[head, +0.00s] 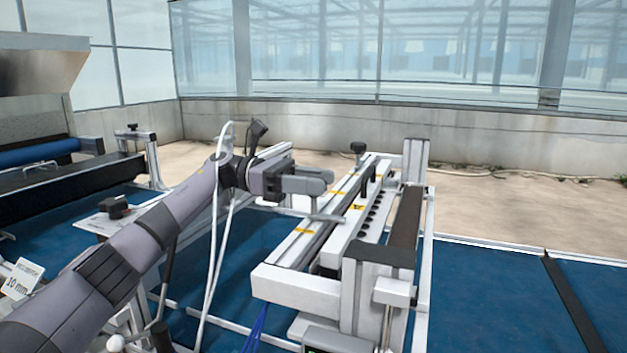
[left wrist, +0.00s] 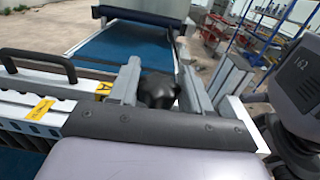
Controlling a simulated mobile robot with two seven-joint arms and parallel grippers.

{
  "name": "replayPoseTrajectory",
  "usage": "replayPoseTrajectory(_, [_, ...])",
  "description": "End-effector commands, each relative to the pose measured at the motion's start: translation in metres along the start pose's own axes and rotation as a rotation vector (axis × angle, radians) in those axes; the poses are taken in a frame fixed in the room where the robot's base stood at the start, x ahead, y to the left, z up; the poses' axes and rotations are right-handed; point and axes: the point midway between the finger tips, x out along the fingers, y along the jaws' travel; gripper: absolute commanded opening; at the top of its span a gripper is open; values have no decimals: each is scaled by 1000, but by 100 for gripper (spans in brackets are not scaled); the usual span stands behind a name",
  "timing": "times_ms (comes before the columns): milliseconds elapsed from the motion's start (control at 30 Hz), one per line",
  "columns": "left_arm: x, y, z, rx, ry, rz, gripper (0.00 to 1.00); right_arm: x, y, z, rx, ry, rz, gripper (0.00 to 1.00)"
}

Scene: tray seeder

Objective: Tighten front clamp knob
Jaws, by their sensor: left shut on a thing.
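A black lobed clamp knob (left wrist: 158,92) shows in the left wrist view, between the two grey fingers of my left gripper (left wrist: 157,80). The gripper is shut on it. In the head view my left gripper (head: 328,197) reaches in from the left over the near side of the white seeder frame (head: 285,285); the knob it holds is hidden there. Another black knob (head: 357,148) stands at the far end of the seeder. My right gripper is in neither view.
The seeder's row of dark holes and black handle (head: 368,178) lie just right of the gripper. A blue belt (head: 480,290) runs to the right. White cables (head: 213,260) hang by my arm. A roller machine (head: 60,190) stands at left.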

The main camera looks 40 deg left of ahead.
Motion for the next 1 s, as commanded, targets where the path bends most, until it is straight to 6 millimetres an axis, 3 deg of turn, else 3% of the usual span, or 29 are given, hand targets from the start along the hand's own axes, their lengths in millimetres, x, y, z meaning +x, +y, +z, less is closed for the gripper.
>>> replayPoseTrajectory(700, [0, 0, 1, 2, -2, -50, 18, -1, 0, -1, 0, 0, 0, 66])
replayPoseTrajectory(733, [0, 0, 1, 2, -2, -50, 58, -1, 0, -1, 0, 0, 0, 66])
replayPoseTrajectory(767, [0, 0, 1, 2, -2, -50, 68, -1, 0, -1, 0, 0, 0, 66])
replayPoseTrajectory(1000, [0, 0, 1, 2, -1, -50, 69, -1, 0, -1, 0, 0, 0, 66])
